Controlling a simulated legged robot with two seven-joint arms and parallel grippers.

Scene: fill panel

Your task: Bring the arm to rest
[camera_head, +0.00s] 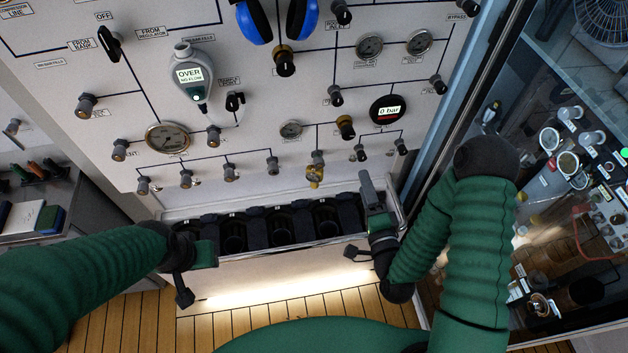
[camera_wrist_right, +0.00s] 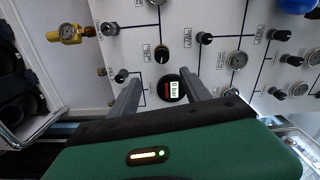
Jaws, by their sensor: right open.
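My right arm comes in from the right in green sleeving and bends down to the front of the panel. Its right gripper (camera_head: 370,188) is at the right end of the rack, with the fingers pointing up toward the panel. In the right wrist view the two grey fingers of the right gripper (camera_wrist_right: 160,78) are spread apart with nothing between them. The round black "0 bar" gauge (camera_wrist_right: 171,89) shows behind the gap. My left arm ends at the left of the rack, where the left gripper (camera_head: 196,254) is seen edge-on. Its fingers cannot be made out.
The white fill panel (camera_head: 250,110) carries valves, gauges and a grey "OVER" meter (camera_head: 189,75). Below it is a rack (camera_head: 272,240) with dark round holders and a metal rail. A glass-fronted cabinet (camera_head: 560,200) is at the right. Books (camera_head: 48,220) lie on the left bench.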

